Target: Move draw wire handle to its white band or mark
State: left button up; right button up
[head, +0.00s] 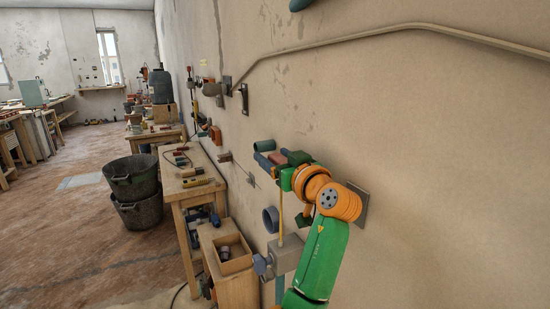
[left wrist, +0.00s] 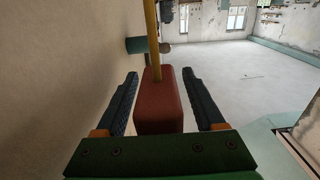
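The draw wire handle looks like a red block (head: 277,157) by the wall, with a yellow wire (head: 281,205) running down from it to a grey box (head: 287,254). In the left wrist view the red block (left wrist: 159,108) sits between the two dark fingers of my left gripper (left wrist: 160,80). Narrow gaps show on both sides, so the fingers are around it and not closed on it. The yellow wire (left wrist: 152,38) shows beyond the block. My left gripper (head: 281,160) also shows in the head view. I cannot make out a white band or mark. My right gripper is not in view.
A green ring or pipe end (head: 263,145) and a blue one (head: 270,219) are on the wall close to the gripper. Wooden benches (head: 187,190) with tools stand along the wall at left. Stacked black buckets (head: 134,185) stand on the floor, which is open further left.

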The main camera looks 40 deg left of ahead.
pick_arm(q)
jog(key=shift+d+f, duration=0.1)
jog(key=b+v, duration=0.3)
jog(key=v, duration=0.3)
jog(key=shift+d, duration=0.15)
jog(key=shift+s+d, duration=0.25)
jog(key=shift+d, duration=0.1)
jog(key=shift+a, duration=0.1)
